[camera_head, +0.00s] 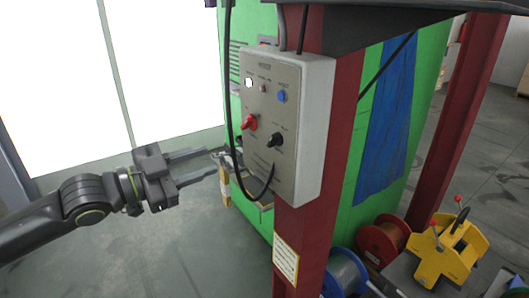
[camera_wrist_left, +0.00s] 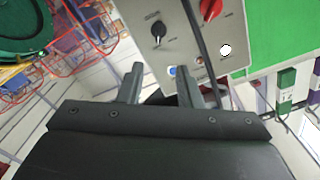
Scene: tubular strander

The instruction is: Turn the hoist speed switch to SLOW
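A light grey control box (camera_head: 300,165) hangs on a red post, its labels too small to read surely. Its lower row has a red knob (camera_head: 249,122) at left and a black rotary knob (camera_head: 275,140) at right. I cannot tell which label the black knob points to. In the left wrist view the black knob (camera_wrist_left: 158,30) and red knob (camera_wrist_left: 210,9) show beyond the fingers. My left gripper (camera_head: 210,162) is open and empty, left of the box and apart from it. It also shows in the left wrist view (camera_wrist_left: 160,75). My right gripper is out of view.
A white button (camera_head: 249,83) and a blue button (camera_head: 282,97) sit on the box's upper row. A black cable (camera_head: 229,100) loops down across the box's left side. The red post (camera_head: 310,235) stands below. Spools and a yellow fixture (camera_head: 445,255) are at lower right. Left floor is clear.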

